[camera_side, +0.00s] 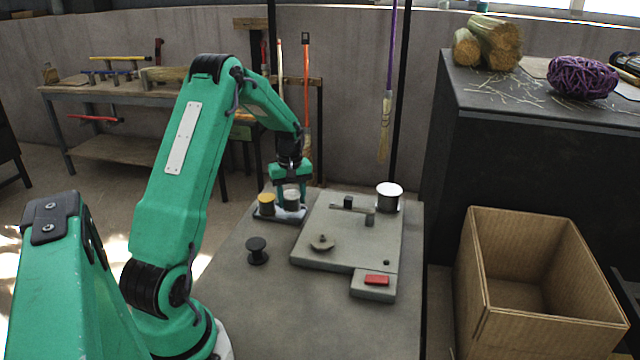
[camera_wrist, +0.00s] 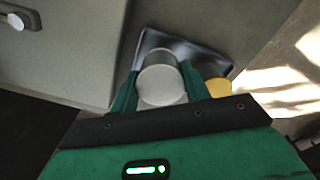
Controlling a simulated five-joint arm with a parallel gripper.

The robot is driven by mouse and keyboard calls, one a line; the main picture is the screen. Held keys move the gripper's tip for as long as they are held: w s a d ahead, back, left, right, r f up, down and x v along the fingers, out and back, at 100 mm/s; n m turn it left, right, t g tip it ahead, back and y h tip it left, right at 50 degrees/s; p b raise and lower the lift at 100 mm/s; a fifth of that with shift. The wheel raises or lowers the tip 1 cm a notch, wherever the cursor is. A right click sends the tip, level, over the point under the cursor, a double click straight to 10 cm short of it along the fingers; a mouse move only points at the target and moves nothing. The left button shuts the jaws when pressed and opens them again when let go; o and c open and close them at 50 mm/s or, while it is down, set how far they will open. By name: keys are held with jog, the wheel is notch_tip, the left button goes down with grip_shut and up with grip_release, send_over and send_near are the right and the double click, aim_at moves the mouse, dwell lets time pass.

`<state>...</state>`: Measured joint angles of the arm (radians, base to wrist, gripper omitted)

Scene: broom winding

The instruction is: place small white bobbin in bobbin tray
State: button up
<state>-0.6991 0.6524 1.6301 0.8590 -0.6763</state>
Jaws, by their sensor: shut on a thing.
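The small white bobbin (camera_side: 291,197) is between the fingers of my gripper (camera_side: 291,190), which is shut on it. The bobbin tray (camera_side: 264,215) is a shallow dark tray at the back left of the work table, and the bobbin is at its right part; I cannot tell whether it touches the floor of the tray. A yellow bobbin (camera_side: 266,203) stands in the left part of the tray. In the wrist view the white bobbin (camera_wrist: 161,85) is upright between both fingers, over the tray (camera_wrist: 150,38), with the yellow bobbin (camera_wrist: 219,88) partly hidden beside it.
A grey winding plate (camera_side: 335,258) with a red button (camera_side: 377,280) lies right of the tray. A large white spool (camera_side: 389,195) stands at its back right corner. A black spool (camera_side: 257,250) stands in front of the tray. A cardboard box (camera_side: 530,270) is right of the table.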

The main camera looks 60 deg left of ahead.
aim_at(291, 194)
jog(key=shift+f, duration=1)
jog(key=shift+f, duration=0.1)
jog(key=o, duration=1)
jog(key=shift+o, duration=0.2)
notch_tip(291, 194, up, 12)
jog(key=shift+r, duration=0.1)
